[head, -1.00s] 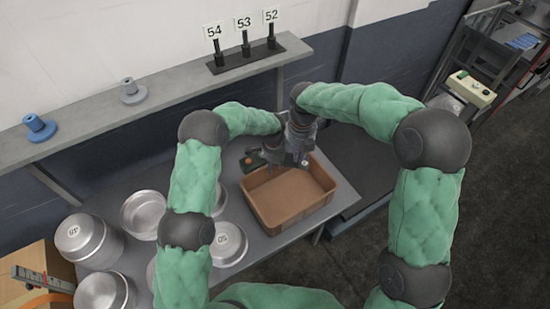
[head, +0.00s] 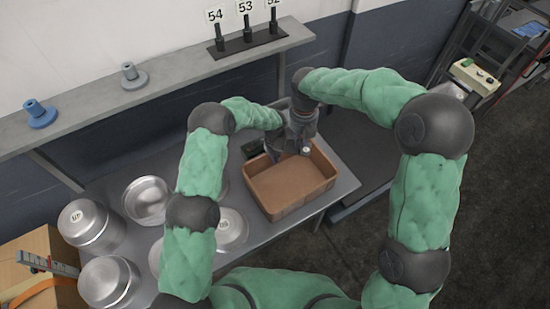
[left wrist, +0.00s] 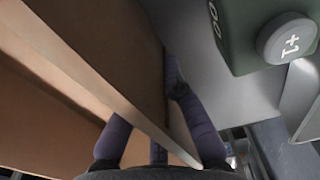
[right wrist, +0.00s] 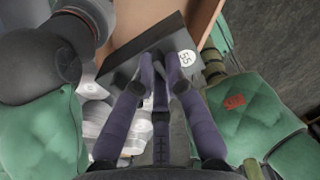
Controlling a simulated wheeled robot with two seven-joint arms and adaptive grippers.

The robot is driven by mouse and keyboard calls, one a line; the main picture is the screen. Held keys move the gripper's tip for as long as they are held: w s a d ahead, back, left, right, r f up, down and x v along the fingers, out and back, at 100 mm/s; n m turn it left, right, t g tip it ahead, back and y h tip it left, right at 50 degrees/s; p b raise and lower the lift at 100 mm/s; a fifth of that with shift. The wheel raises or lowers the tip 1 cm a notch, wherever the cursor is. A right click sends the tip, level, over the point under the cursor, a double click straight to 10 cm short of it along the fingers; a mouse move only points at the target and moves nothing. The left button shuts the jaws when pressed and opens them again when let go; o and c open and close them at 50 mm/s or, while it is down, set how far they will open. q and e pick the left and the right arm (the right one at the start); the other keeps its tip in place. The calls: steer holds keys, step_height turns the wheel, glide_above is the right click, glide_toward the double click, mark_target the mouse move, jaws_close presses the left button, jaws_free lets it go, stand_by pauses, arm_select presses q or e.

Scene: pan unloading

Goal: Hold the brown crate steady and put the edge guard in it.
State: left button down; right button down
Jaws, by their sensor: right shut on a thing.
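The brown crate (head: 290,212) stands on the grey table, open at the top. My left gripper (head: 275,152) is at its back left rim in the head view. In the left wrist view its fingers (left wrist: 160,125) lie on either side of the crate wall (left wrist: 85,75); whether they press on it is unclear. My right gripper (head: 303,143) is over the crate's back edge. In the right wrist view its fingers (right wrist: 160,75) are shut on a dark grey piece with a white disc reading 55 (right wrist: 137,62), seemingly the edge guard. Its far side is hidden.
Several round metal pans (head: 148,199) stand on the table left of the crate. A dark green box with a round knob (left wrist: 245,30) sits close outside the crate wall. A shelf (head: 180,77) with number signs runs along the wall.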

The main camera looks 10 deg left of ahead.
step_height(320, 180, down, 13)
stand_by(1.9)
steer(key=c, duration=1.2)
jaws_free()
steer(key=shift+r, duration=0.1)
step_height(320, 180, up, 12)
steer(key=shift+f, duration=0.1)
arm_select(q)
steer(key=c, duration=1.3)
jaws_free()
